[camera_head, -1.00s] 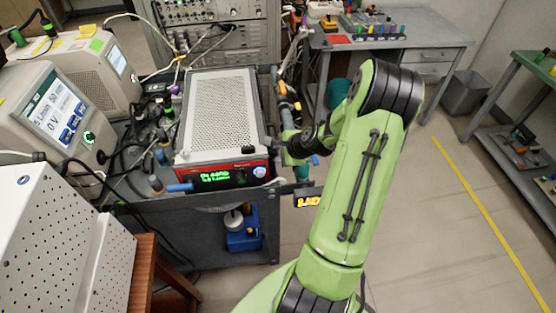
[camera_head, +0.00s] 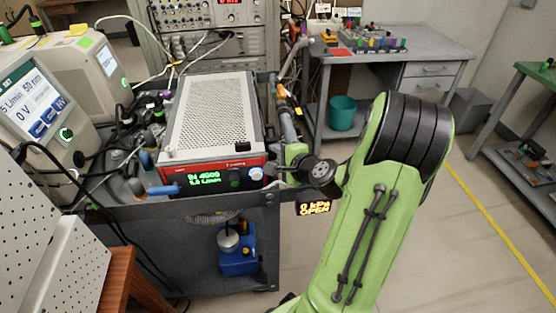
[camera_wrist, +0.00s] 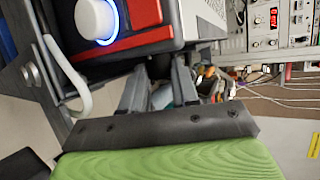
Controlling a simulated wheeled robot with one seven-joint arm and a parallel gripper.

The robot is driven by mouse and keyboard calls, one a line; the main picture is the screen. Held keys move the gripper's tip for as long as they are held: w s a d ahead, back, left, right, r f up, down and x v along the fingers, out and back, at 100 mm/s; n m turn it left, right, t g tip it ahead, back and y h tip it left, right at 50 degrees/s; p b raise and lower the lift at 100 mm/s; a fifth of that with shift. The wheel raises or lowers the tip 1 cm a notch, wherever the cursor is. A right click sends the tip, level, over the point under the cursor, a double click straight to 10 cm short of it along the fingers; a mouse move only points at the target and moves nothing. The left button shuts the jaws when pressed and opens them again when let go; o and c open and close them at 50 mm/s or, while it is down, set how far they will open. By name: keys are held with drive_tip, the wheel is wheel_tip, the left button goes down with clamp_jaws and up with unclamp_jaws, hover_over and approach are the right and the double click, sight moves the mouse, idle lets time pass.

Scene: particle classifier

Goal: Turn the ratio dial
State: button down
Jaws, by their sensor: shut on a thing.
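The red-fronted unit (camera_head: 211,172) stands on the grey cart, with a green display reading about 5.0 L/min. On its front right is a white knob (camera_head: 256,173), ringed in blue in the wrist view (camera_wrist: 97,18). A darker knob (camera_head: 235,178) sits left of it. I cannot tell which is the ratio dial. My gripper (camera_wrist: 160,70) is to the right of the unit in the head view, apart from the white knob. Its fingers are closed around a dark part beside the unit, mostly hidden and not clearly identifiable.
A blue device (camera_head: 238,250) sits on the cart's lower shelf. Bench meters and cables crowd the left. Open floor lies to the right, before a desk (camera_head: 395,60) and a teal bin (camera_head: 342,112).

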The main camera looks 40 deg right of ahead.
drive_tip(key=c, duration=0.8)
unclamp_jaws()
drive_tip(key=shift+c, duration=0.2)
drive_tip(key=b+v, duration=0.2)
drive_tip(key=v, duration=1.3)
drive_tip(key=shift+s+b, duration=0.35)
drive_tip(key=shift+a+r, duration=0.1)
